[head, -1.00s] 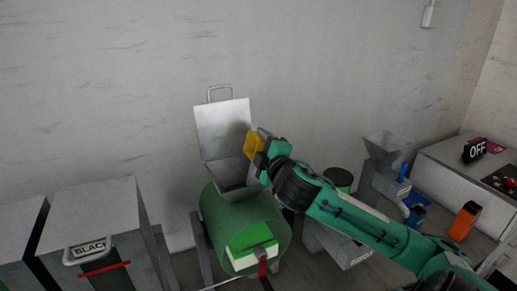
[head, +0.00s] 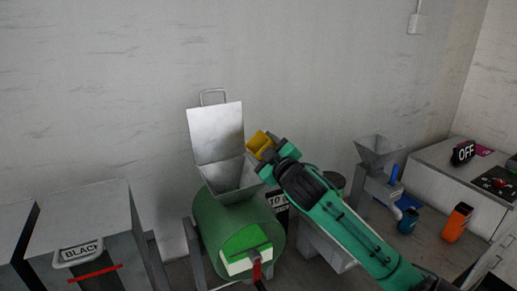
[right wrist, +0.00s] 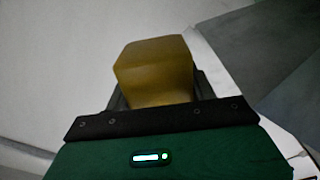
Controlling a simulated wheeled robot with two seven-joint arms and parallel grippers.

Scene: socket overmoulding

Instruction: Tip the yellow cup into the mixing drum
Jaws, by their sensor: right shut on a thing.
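The yellow cup (head: 259,141) is held by my right gripper (head: 268,152), which is shut on it. The cup is tilted and stands just right of the drum's raised lid, above the right side of the hopper. In the right wrist view the yellow cup (right wrist: 155,70) fills the space beyond the jaws; its inside is hidden. The mixing drum (head: 214,228) is a green cylinder on a grey stand. Its square metal hopper (head: 228,178) is open, with the grey lid (head: 215,132) upright behind it. My left gripper is not in view.
A grey bin (head: 85,215) labelled BLACK stands at the left. A grey machine with a funnel (head: 378,150) stands right of my arm. A blue cup (head: 408,221) and an orange container (head: 457,222) stand further right. An OFF sign (head: 463,153) tops a grey cabinet.

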